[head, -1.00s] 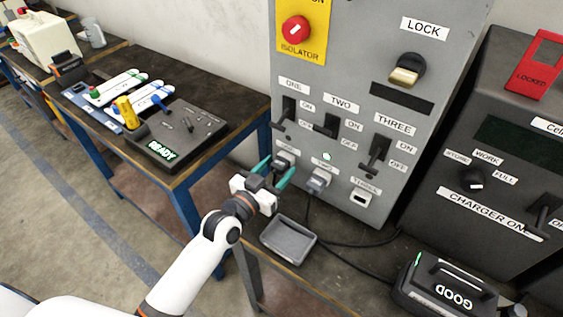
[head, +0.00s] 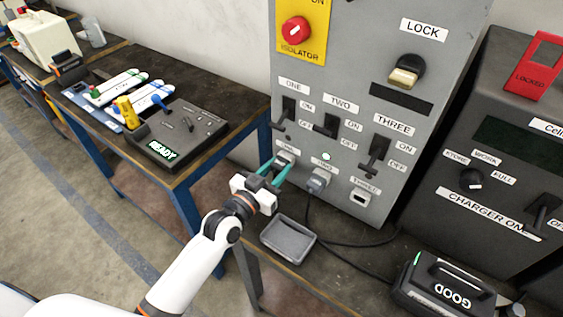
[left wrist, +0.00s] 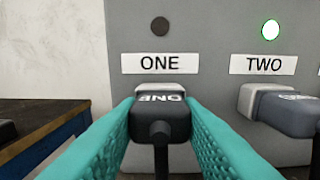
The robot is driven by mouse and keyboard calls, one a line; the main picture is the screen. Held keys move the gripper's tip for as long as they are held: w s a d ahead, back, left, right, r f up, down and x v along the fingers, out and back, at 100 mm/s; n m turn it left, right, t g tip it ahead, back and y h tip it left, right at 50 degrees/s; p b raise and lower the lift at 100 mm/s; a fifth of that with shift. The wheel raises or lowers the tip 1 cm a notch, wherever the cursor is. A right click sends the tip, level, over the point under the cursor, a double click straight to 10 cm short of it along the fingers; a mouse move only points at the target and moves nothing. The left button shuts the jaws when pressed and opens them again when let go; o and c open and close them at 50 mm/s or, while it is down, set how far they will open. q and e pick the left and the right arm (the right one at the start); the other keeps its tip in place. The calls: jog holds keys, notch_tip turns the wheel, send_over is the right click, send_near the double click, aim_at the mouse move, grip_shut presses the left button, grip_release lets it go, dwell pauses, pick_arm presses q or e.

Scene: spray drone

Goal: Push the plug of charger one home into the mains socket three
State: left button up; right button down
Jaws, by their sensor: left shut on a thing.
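The plug of charger one (head: 286,157), dark grey and marked ONE, sits at the socket labelled ONE; it also shows in the left wrist view (left wrist: 160,118). I cannot tell how deep it sits. My left gripper (head: 277,168) is shut on this plug, its teal fingers on either side in the left wrist view (left wrist: 160,125). Mains socket three (head: 360,198), under the label THREE at the panel's lower right, is empty. A grey plug (head: 318,180) sits in socket two. My right gripper is not in view.
The lamp above TWO (left wrist: 270,29) glows green; the lamp above ONE (left wrist: 160,26) is dark. A grey tray (head: 288,240) and trailing cables lie on the bench below the sockets.

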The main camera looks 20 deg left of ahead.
aim_at(276, 170)
pick_arm(q)
jog(key=shift+p+v, duration=1.05)
jog(key=shift+v, duration=1.95)
grip_shut()
jog(key=shift+s+d, duration=0.1)
